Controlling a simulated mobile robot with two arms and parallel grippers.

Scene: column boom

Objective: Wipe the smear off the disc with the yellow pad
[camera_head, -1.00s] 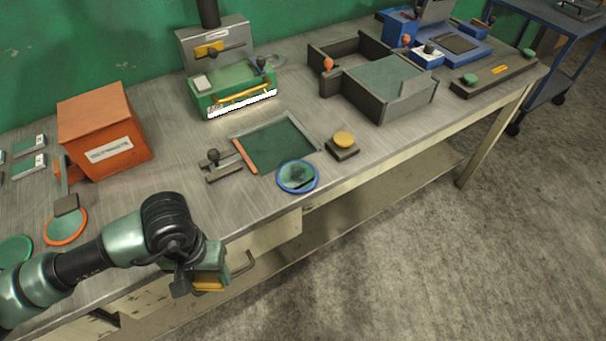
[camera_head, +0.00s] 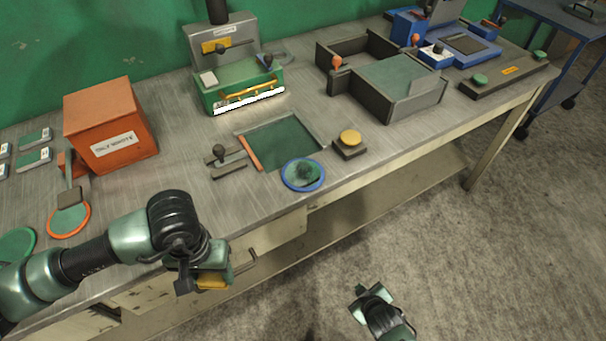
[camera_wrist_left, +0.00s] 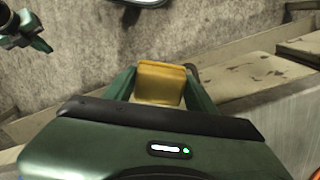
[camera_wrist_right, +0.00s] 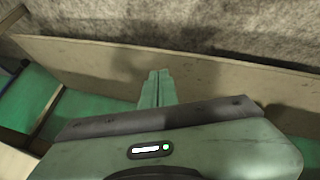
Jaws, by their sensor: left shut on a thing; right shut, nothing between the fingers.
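The blue-rimmed disc (camera_head: 290,180) lies on the bench near its front edge, with a dark smear (camera_head: 307,173) on its green face. An orange-rimmed disc (camera_head: 66,222) and a green disc (camera_head: 17,244) lie at the left. My left gripper (camera_head: 208,272) is shut on the yellow pad (camera_head: 212,283), in front of the bench edge and left of the blue-rimmed disc. The yellow pad also shows between the fingers in the left wrist view (camera_wrist_left: 160,84). My right gripper (camera_head: 366,297) is shut and empty, over the floor in front of the bench.
A recessed green panel (camera_head: 280,142) lies behind the blue-rimmed disc, with a knobbed lever (camera_head: 222,158) to its left. A yellow button on a dark block (camera_head: 349,140) stands to the disc's right. An orange box (camera_head: 105,120) stands at the left. A drawer handle (camera_head: 244,264) sticks out below.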

